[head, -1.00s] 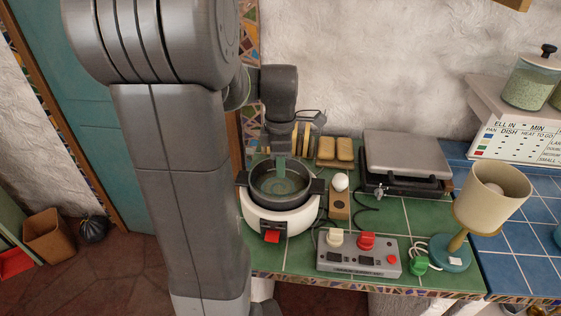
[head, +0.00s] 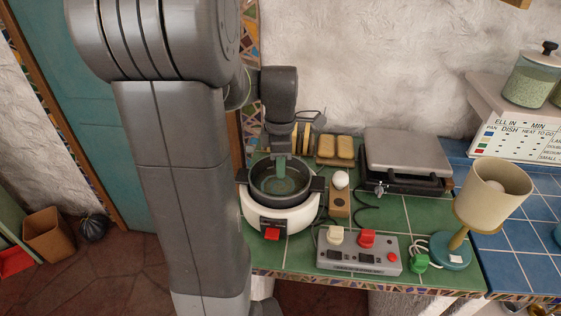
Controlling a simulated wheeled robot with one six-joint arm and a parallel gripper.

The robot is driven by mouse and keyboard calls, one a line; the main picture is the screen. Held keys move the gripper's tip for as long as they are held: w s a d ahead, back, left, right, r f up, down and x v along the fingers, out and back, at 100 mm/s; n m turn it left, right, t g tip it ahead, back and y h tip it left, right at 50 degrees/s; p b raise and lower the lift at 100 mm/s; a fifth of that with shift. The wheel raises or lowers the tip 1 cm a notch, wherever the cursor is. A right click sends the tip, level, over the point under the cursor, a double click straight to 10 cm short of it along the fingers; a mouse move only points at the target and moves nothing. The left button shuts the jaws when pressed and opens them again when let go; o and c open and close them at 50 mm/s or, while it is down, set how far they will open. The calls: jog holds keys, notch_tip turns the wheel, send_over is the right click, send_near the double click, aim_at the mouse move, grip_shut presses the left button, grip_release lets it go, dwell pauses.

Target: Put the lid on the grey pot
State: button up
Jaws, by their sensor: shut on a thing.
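The grey pot (head: 252,190) sits in a white cooker (head: 277,217) with dark side handles and a red front tab, at the counter's left end. It shows no lid on its rim, and its inside looks dark and greenish. My gripper (head: 280,157) points down over the pot's back half. It is shut on a narrow green upright thing (head: 281,172) that reaches down into the pot's opening. I cannot tell what this thing is or whether it touches the pot. I cannot make out a lid for certain.
A toast rack (head: 303,138), bread slices (head: 335,150) and an egg (head: 340,179) on a wooden block stand close right of the pot. A grey control box (head: 358,255), a flat grill (head: 407,155) and a lamp (head: 488,195) are further right. Green tiles between them are partly clear.

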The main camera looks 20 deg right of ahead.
jog(key=o, duration=1.6)
jog(key=shift+r+p, duration=3)
jog(key=shift+r, duration=0.5)
jog(key=shift+f, duration=0.15)
notch_tip(320, 180, down, 7)
jog(key=b, duration=0.6)
